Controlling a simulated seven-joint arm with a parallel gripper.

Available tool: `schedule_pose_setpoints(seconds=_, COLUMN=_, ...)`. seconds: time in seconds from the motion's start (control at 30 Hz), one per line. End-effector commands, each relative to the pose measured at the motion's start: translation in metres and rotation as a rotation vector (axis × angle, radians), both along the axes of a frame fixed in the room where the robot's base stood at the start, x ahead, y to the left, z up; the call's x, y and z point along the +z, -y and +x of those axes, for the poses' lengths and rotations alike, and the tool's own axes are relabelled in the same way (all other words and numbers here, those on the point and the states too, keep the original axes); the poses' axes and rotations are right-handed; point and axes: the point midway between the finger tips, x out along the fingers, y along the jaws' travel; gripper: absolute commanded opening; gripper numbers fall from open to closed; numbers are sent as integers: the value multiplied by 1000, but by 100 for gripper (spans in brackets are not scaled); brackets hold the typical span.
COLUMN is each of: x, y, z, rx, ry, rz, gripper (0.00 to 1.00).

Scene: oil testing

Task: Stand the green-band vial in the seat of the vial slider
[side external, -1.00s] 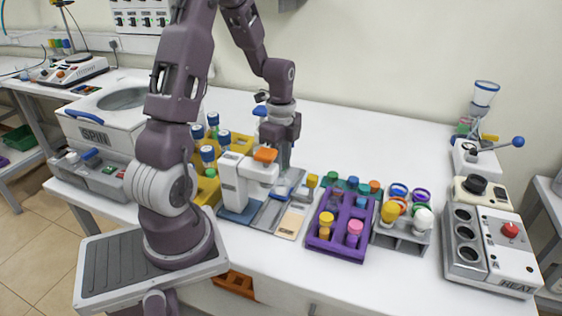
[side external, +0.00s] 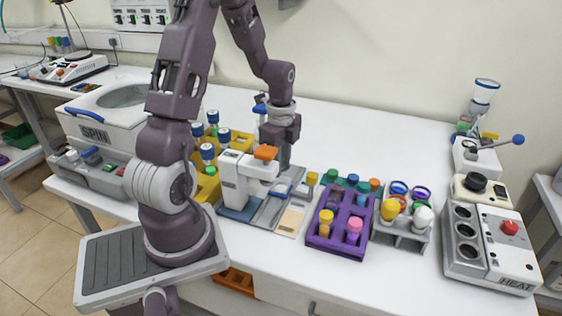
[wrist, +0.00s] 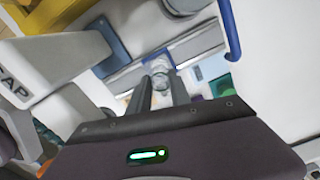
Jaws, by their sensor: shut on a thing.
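My gripper (side external: 284,163) is behind the white capping machine (side external: 234,185), above the long grey slider track. In the wrist view, my gripper (wrist: 160,86) is shut on a clear vial (wrist: 158,67), which sits between the fingertips over the track. Its green band cannot be made out. The vial slider (side external: 268,213) is a grey rail beside the capper's blue base plate; it also shows in the wrist view (wrist: 205,42). The seat is hidden, and I cannot tell whether the vial touches it.
The capper's orange-topped head (side external: 265,153) stands close to my fingers. A yellow rack (side external: 240,142) with blue-capped vials is behind it. A purple rack (side external: 325,243) and a grey ring stand (side external: 400,239) are to the right.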

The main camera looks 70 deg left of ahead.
Motion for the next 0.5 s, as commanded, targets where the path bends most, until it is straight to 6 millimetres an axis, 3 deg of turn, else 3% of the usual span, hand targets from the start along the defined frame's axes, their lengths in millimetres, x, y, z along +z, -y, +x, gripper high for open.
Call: schedule_pose_setpoints(seconds=0.5, x=-14, y=0, z=0, rx=0, ry=-1, rz=-1, gripper=0)
